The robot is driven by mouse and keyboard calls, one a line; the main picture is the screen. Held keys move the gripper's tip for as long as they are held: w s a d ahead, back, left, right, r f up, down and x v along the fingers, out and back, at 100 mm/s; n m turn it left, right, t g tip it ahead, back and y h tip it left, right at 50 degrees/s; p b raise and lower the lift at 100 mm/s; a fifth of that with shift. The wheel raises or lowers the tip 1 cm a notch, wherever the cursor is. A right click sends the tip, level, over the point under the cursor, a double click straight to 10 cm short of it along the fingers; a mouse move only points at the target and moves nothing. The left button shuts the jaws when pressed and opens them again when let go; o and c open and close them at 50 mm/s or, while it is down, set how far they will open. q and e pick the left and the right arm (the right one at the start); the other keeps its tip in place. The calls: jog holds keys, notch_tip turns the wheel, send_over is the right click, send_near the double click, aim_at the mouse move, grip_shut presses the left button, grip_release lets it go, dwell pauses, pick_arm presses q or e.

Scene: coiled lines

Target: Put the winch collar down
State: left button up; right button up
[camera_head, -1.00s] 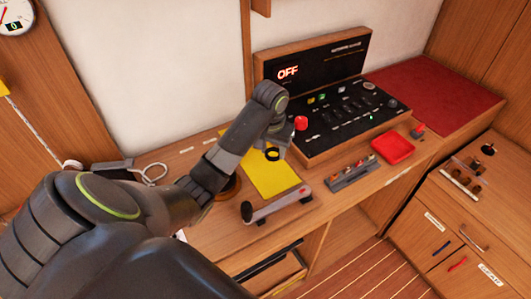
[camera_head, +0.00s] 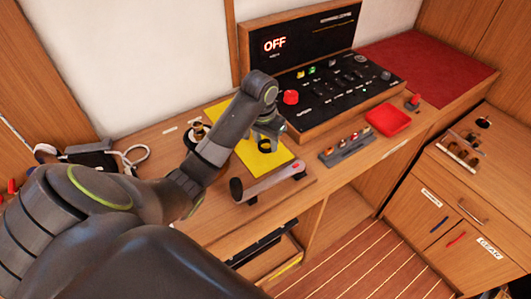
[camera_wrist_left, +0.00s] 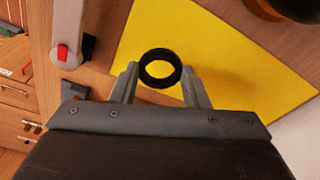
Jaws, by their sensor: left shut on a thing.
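The winch collar is a small black ring (camera_head: 265,151), low over the yellow mat (camera_head: 272,167) on the wooden counter. My left gripper (camera_head: 267,138) points down over the mat and is shut on the collar. In the left wrist view the collar (camera_wrist_left: 160,84) sits between the two fingertips, its hole facing the camera, with yellow (camera_wrist_left: 230,60) all behind it. I cannot tell whether the collar touches the mat. My right gripper is not in view.
A winch handle (camera_head: 270,183) lies along the counter's front edge. A round dark fitting (camera_head: 198,131) is at the left.

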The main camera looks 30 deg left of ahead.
aim_at(266, 155)
pick_arm(q)
jog(key=shift+f+b, duration=0.3)
jog(key=shift+f, duration=0.1)
notch_tip(266, 155, down, 2)
jog(key=shift+s+f, duration=0.1)
jog(key=shift+f, duration=0.25)
jog(key=shift+f, duration=0.1)
jog(key=o, duration=1)
